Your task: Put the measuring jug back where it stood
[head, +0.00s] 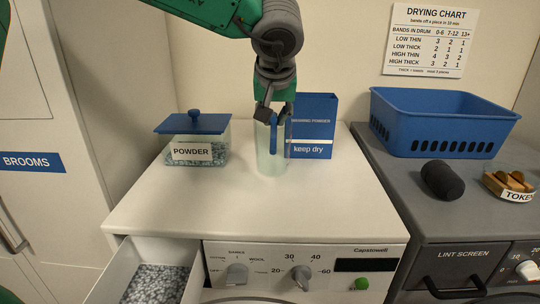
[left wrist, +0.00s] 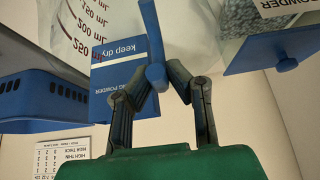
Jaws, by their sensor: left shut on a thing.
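The measuring jug (head: 270,160) is clear, with a blue handle, and is upright over the white washer top, in front of the blue washing powder box. I cannot tell whether its base touches the top. My left gripper (head: 272,112) points down and is shut on the jug's handle. In the left wrist view, the fingers (left wrist: 158,85) close on the blue handle (left wrist: 153,40), and the jug's wall (left wrist: 85,25) shows red mL marks. My right gripper is not in view.
The powder tub (head: 196,145) with its blue lid stands left of the jug; the washing powder box (head: 314,120) is behind. The washer top (head: 220,205) is clear in front. An open drawer (head: 110,279) holds granules. The dryer at right carries a blue basket (head: 440,118) and dark roll (head: 441,180).

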